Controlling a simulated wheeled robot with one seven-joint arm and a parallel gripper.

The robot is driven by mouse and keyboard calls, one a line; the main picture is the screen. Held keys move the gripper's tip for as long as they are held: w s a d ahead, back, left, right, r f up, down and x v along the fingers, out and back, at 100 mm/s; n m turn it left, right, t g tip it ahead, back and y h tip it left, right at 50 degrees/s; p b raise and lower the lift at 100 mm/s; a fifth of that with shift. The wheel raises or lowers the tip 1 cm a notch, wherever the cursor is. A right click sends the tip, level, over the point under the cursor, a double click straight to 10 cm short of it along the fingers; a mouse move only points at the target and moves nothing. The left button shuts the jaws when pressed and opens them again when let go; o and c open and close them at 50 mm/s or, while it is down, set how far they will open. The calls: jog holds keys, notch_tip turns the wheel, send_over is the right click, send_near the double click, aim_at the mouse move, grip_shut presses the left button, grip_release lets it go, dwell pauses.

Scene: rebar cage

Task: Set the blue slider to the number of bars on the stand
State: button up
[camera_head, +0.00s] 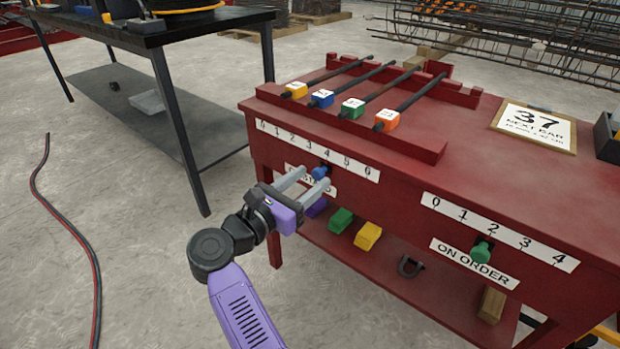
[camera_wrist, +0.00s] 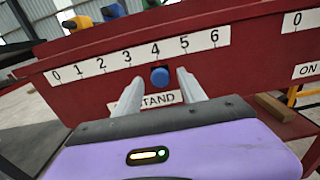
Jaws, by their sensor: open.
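The blue slider (camera_head: 319,172) is a round knob on the red table's front, below a white scale (camera_head: 345,162) numbered 0 to 6. In the wrist view the knob (camera_wrist: 159,77) sits roughly below the 4. My gripper (camera_head: 314,178) is open at the knob, one finger on each side in the picture; contact cannot be told. The fingers partly cover the label below, which reads "STAND" at its end. Several dark bars (camera_head: 370,83) lie side by side on the red stand (camera_head: 350,124), their near ends in yellow, blue, green and orange tagged blocks.
A green slider (camera_head: 482,250) sits on the "ON ORDER" scale (camera_head: 500,233) to the right, near the 2. A sign reading 37 (camera_head: 535,124) lies on the tabletop. Coloured blocks (camera_head: 368,236) and a shackle (camera_head: 410,266) rest on the lower shelf. A dark table (camera_head: 120,35) stands at left.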

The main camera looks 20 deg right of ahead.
jog(key=p+v, duration=0.1)
jog(key=v, duration=0.6)
dwell(0.4)
